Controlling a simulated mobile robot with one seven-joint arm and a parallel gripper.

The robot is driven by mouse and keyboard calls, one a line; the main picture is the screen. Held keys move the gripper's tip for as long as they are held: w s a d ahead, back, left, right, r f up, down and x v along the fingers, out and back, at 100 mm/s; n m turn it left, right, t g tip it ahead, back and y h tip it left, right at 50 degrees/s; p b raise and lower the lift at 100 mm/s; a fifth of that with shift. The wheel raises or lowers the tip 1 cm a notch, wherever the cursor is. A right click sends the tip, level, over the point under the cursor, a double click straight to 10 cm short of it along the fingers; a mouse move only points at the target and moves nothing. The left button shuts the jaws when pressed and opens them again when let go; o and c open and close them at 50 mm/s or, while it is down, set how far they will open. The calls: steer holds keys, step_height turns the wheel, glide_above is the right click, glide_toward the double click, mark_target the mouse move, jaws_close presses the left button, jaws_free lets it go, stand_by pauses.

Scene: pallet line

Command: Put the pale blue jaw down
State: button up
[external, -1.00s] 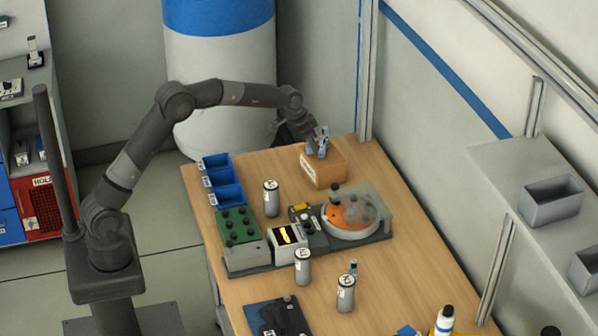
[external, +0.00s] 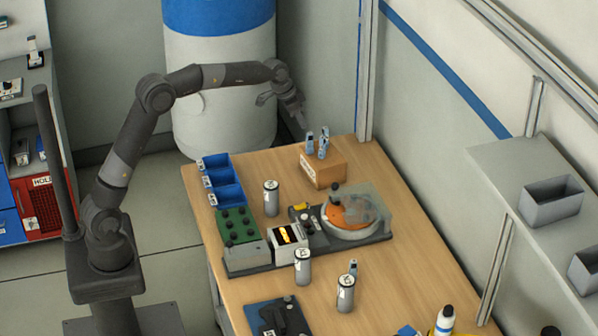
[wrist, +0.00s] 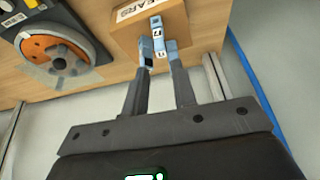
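In the external view, my gripper (external: 302,121) is above and slightly left of the jaws.
Blue bins (external: 222,180) stand at the table's left edge. A fixture with an orange disc (external: 348,213) lies in front of the box. Several labelled cylinders, including one (external: 271,198), stand on the table. A metal post (external: 366,75) rises behind the table's far edge.

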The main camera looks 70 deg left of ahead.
steer(key=s+d+r, duration=0.5)
steer(key=s+d, duration=0.1)
steer(key=s, duration=0.5)
steer(key=s+d+r, duration=0.4)
steer(key=s+d, duration=0.1)
steer(key=s, duration=0.5)
steer(key=s+d+f, duration=0.2)
steer(key=s, duration=0.6)
steer(key=s+d+f, duration=0.1)
steer(key=s+f, duration=0.1)
steer(key=s, duration=0.6)
steer(key=s+d+f+t, duration=0.1)
steer(key=s+d+f, duration=0.1)
steer(key=s, duration=0.6)
steer(key=shift+d+f, duration=0.3)
steer(key=shift+f, duration=0.25)
steer(key=shift+o, duration=0.2)
steer(key=shift+s, duration=0.1)
